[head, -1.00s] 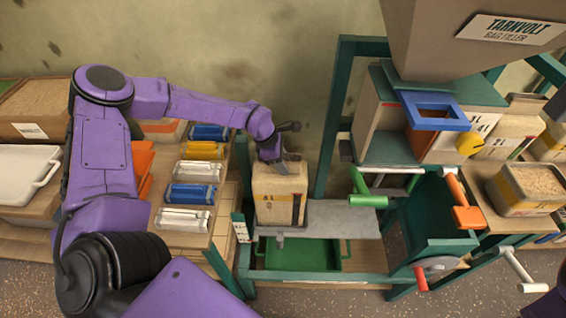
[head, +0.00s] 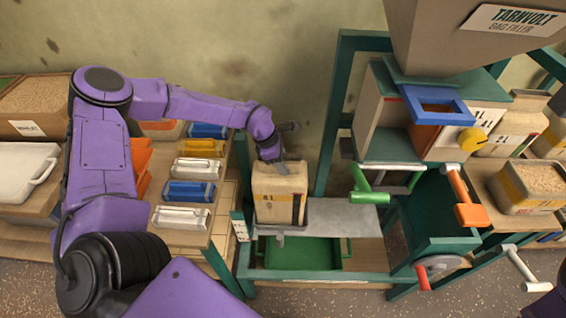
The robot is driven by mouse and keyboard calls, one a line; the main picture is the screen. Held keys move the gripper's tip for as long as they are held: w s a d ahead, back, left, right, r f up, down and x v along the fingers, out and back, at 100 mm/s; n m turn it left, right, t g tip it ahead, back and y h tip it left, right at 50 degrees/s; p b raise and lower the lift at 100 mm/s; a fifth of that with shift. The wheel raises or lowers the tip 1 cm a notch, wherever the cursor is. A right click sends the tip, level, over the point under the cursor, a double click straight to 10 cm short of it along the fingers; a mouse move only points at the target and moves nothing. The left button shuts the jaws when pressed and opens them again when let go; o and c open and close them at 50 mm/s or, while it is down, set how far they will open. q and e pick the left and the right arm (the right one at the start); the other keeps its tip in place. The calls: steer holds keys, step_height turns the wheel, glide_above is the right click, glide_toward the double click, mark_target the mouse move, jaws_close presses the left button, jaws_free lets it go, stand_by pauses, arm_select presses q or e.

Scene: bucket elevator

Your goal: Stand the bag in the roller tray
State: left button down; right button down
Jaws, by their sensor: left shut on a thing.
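The bag (head: 280,196) is a tan paper sack with dark print, upright at the left end of the grey metal shelf of the green frame. Its base sits in a shallow grey tray (head: 268,223), which looks like the roller tray; rollers cannot be made out. My left gripper (head: 281,165) is shut on the top of the bag from above. Its fingertips are partly hidden by the wrist. Whether the bag's base bears fully on the tray I cannot tell. My right gripper is not in view.
Right of the bag the grey shelf (head: 345,219) is bare. A green tray (head: 300,252) lies below it. The bag filler (head: 470,40), with a blue-rimmed chute (head: 437,104), green handle (head: 367,190) and orange handle (head: 466,205), stands right. Coloured clips lie on the left table.

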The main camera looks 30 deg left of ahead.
arm_select(q)
steer(key=c, duration=0.6)
jaws_free()
steer(key=shift+o, duration=0.2)
steer(key=v, duration=1)
steer(key=shift+r, duration=0.25)
